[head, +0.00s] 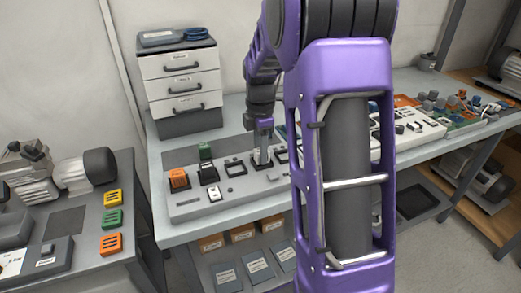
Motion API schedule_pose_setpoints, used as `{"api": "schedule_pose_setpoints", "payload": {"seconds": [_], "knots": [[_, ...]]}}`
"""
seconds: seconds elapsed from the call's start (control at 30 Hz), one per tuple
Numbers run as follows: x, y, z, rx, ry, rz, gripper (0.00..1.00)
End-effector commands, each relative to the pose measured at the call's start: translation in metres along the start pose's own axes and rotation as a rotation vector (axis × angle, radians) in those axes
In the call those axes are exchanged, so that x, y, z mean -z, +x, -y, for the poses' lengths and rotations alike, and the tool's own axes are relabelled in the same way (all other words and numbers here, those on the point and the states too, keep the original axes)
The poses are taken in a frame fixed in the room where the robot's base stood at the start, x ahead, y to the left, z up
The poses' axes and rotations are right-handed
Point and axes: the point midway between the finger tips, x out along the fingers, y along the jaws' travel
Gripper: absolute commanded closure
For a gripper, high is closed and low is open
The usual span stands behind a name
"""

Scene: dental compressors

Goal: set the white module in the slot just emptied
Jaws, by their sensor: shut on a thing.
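The grey slot panel (190,212) lies on the bench. An orange module (178,180) sits at its left end, and a green module (205,152) stands behind a dark socket (208,173). An empty black-framed slot (235,168) is right of these. My gripper (262,156) points down at the slot right of that one, shut on a small pale module that the fingers mostly hide. I cannot tell whether the module is seated or just above the slot. Another dark slot (282,156) shows to the right, partly hidden by my arm.
A drawer cabinet (180,80) stands at the back left of the bench. Yellow, green and orange modules (112,220) lie on the left side table. Boxes (242,234) sit on the shelf below. My arm hides the bench middle; cluttered parts (455,105) lie to the right.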

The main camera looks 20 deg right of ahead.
Motion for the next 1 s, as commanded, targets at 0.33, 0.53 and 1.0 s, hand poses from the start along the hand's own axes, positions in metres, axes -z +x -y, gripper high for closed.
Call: {"api": "schedule_pose_setpoints", "payload": {"seconds": [0.33,0.53,1.0], "knots": [[0.0,0.0007,-0.0001,0.0,0.0,0.0,1.0],[0.0,0.0042,-0.0001,0.0,0.0,0.0,1.0],[0.0001,0.004,-0.0001,0.0,0.0,0.0,0.29]]}}
